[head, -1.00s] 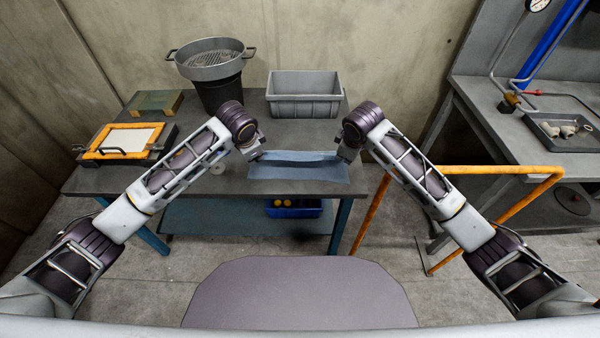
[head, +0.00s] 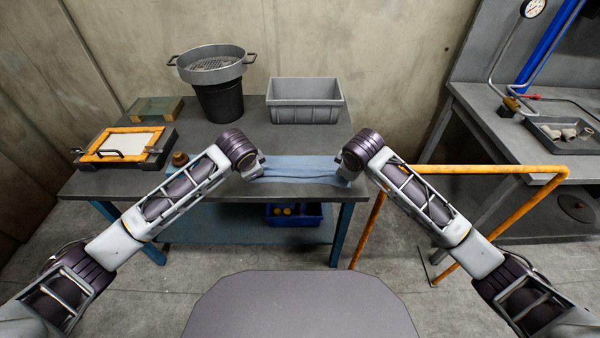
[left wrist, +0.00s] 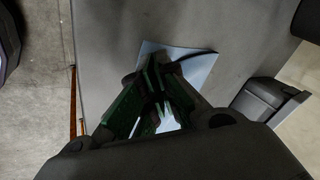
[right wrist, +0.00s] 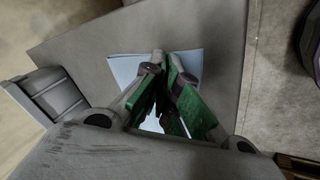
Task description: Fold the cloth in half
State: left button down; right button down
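The light blue cloth (head: 300,163) lies along the front edge of the grey workbench, with a lengthwise ridge and fold lines across it. My left gripper (head: 255,173) is at its left end and my right gripper (head: 347,170) at its right end. In the left wrist view, the fingers (left wrist: 153,68) come close together on the cloth (left wrist: 199,68), which has a dark crease running from the tips. In the right wrist view, the fingertips (right wrist: 166,62) also meet at the cloth (right wrist: 127,67). Both grippers look shut on it; the exact pinch is partly hidden.
A grey bin (head: 304,101) and a black bucket with a sieve (head: 212,66) stand at the back. An orange-framed board (head: 122,144) is on the left. An orange rail (head: 480,170) stands right of the bench. A blue bin (head: 294,215) sits on the shelf below.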

pick_arm(q)
jog(key=c, duration=2.2)
grip_release()
jog(key=shift+a, duration=0.1)
pick_arm(e)
jog(key=c, duration=2.2)
grip_release()
jog(key=shift+d, duration=0.15)
pick_arm(q)
jog(key=o, duration=0.8)
pick_arm(e)
jog(key=o, duration=0.8)
pick_arm(q)
jog(key=shift+o, duration=0.2)
pick_arm(e)
jog(key=shift+o, duration=0.2)
